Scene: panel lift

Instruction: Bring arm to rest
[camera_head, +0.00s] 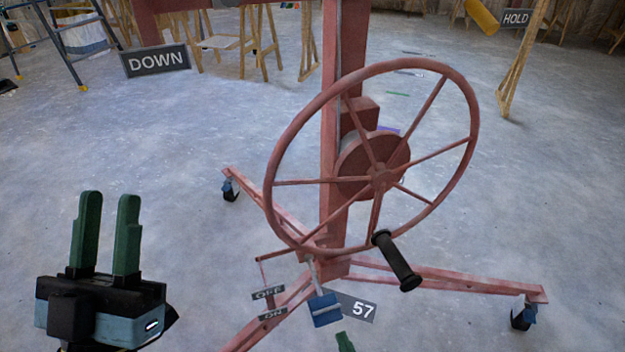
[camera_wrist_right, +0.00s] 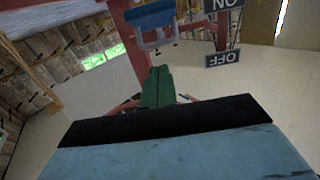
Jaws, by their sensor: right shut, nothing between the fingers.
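My left gripper (camera_head: 109,198) stands at the lower left of the head view with its two green fingers pointing up and apart, empty. My right gripper shows in the head view only as a green fingertip (camera_head: 345,342) at the bottom edge, just below a blue pedal-like piece (camera_head: 325,311). In the right wrist view the right gripper (camera_wrist_right: 158,72) has its green fingers together, with nothing between them. The blue piece (camera_wrist_right: 150,17) is beyond the fingertips there; I see no clear contact. The rest of my right arm is hidden.
The red panel lift has a large handwheel (camera_head: 376,178) with a black handle (camera_head: 396,260), a mast and splayed legs (camera_head: 450,281) on casters. ON and OFF tags (camera_head: 269,293) and a 57 plate (camera_head: 357,308) sit low. Open floor (camera_head: 150,140) lies left; a ladder and trestles stand behind.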

